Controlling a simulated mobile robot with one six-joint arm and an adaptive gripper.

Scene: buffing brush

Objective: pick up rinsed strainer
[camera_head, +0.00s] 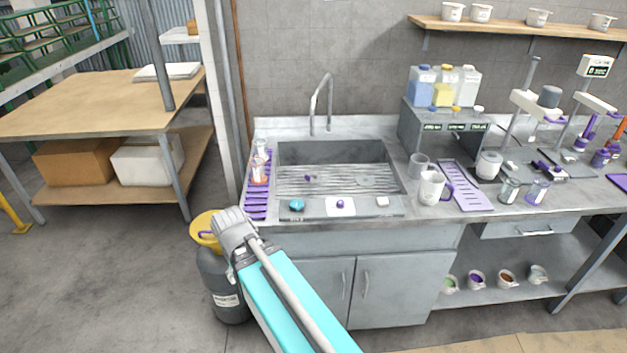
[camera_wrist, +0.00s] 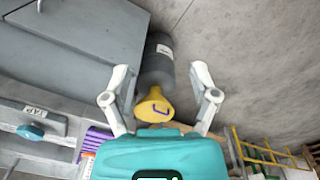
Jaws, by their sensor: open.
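A small item with purple parts (camera_head: 310,178) lies on the ribbed floor of the sink (camera_head: 335,153); it may be the strainer, but it is too small to tell. A round grey shape (camera_head: 367,181) also shows at the sink's right side; I cannot tell whether it is a strainer or the drain. My gripper (camera_head: 228,226) is left of and in front of the sink, outside it and apart from both. In the wrist view my gripper (camera_wrist: 160,80) is open with nothing between its fingers. No strainer shows in the wrist view.
A grey container with a yellow funnel-like top (camera_head: 228,285) stands on the floor beneath my gripper; it shows in the wrist view too (camera_wrist: 160,60). A purple rack (camera_head: 258,203) lies left of the sink. A tall faucet (camera_head: 314,108) rises behind. A white pitcher (camera_head: 430,189) stands right.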

